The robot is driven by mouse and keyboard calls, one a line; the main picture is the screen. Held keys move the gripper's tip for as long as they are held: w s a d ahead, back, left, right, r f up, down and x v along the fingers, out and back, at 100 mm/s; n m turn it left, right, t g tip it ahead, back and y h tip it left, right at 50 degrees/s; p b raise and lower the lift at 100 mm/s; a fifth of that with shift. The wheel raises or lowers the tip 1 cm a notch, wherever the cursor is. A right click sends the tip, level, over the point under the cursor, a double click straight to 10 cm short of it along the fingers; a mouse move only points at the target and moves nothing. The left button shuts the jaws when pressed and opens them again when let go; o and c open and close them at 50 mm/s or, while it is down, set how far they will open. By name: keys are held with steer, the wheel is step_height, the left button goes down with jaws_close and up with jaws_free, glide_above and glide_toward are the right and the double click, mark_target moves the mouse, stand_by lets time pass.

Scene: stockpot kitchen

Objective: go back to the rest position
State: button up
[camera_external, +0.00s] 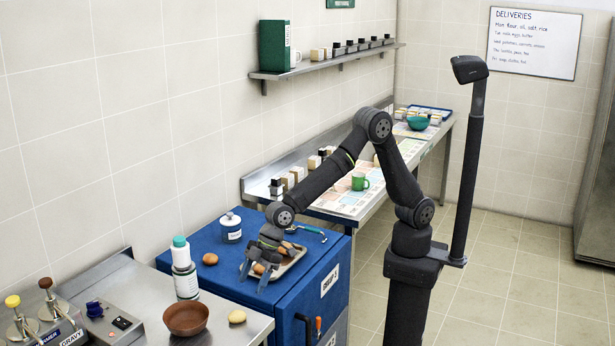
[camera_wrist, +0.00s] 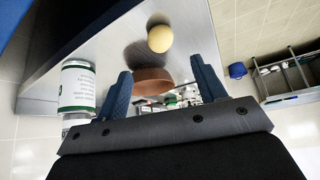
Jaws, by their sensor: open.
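My gripper (camera_external: 254,277) is over the blue cabinet top (camera_external: 215,228), at the front left of a metal tray (camera_external: 296,266) with brown food pieces in it. Its fingers point down and stand apart, with a brown piece (camera_external: 259,268) visible behind or between them; I cannot tell its exact depth. In the wrist view the two blue fingers of my gripper (camera_wrist: 163,86) are spread, with nothing clearly held. Beyond them show a brown bowl (camera_wrist: 152,80), a yellowish round item (camera_wrist: 160,38) and a white and green bottle (camera_wrist: 77,88).
The bottle (camera_external: 184,270), bowl (camera_external: 186,318) and yellowish item (camera_external: 237,316) stand on the steel counter. A white and blue jar (camera_external: 231,228) and a brown roll (camera_external: 210,259) are on the cabinet. A dark post (camera_external: 468,160) rises nearby.

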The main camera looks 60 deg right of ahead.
mark_target(232, 314)
steer(key=x, duration=1)
steer(key=shift+d+f, duration=0.1)
step_height(232, 314, up, 5)
steer(key=shift+w+d+f, duration=0.15)
steer(key=w+d+r, duration=0.6)
steer(key=d+r, duration=0.1)
steer(key=d, duration=0.3)
steer(key=w+d+m+t+h, duration=0.1)
steer(key=w+d+m, duration=0.1)
steer(key=w+d, duration=0.8)
steer(key=w+d+m+t+h, duration=0.1)
steer(key=w+d+m, duration=0.2)
steer(key=w+d, duration=0.7)
steer(key=w+d+m+t, duration=0.1)
steer(key=w+d+m, duration=0.2)
steer(key=w+d, duration=0.8)
steer(key=shift+w+d+f+h, duration=0.1)
steer(key=shift+d+h, duration=0.2)
steer(key=shift+h, duration=0.1)
steer(key=w+d+m+t+h, duration=0.1)
steer(key=w+d, duration=0.3)
steer(key=d, duration=0.8)
steer(key=shift+w+d+m, duration=0.35)
steer(key=shift+m, duration=0.25)
